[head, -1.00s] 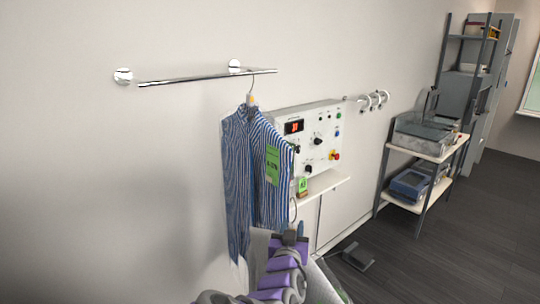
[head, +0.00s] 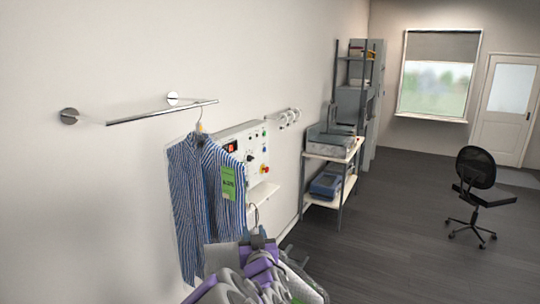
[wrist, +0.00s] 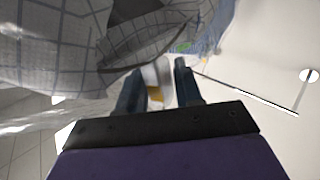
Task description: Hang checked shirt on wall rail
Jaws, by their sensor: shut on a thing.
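The grey checked shirt (wrist: 60,48) fills the upper left of the wrist view. In the head view only grey parts of it (head: 222,258) show around my arm at the bottom. My gripper (head: 258,240) is shut on its hanger; in the wrist view a white and yellow hanger neck (wrist: 156,82) sits between the fingers. A thin hook (head: 252,214) rises above my gripper, apart from the rail. The chrome wall rail (head: 165,113) is above and to the left of my gripper. It also shows in the wrist view (wrist: 250,96).
A blue striped shirt (head: 200,195) with a green tag (head: 228,183) hangs near the rail's right end. Wall hooks (head: 288,118), a shelving rack (head: 333,147) and a chair (head: 478,190) stand farther right. The left rail length is empty.

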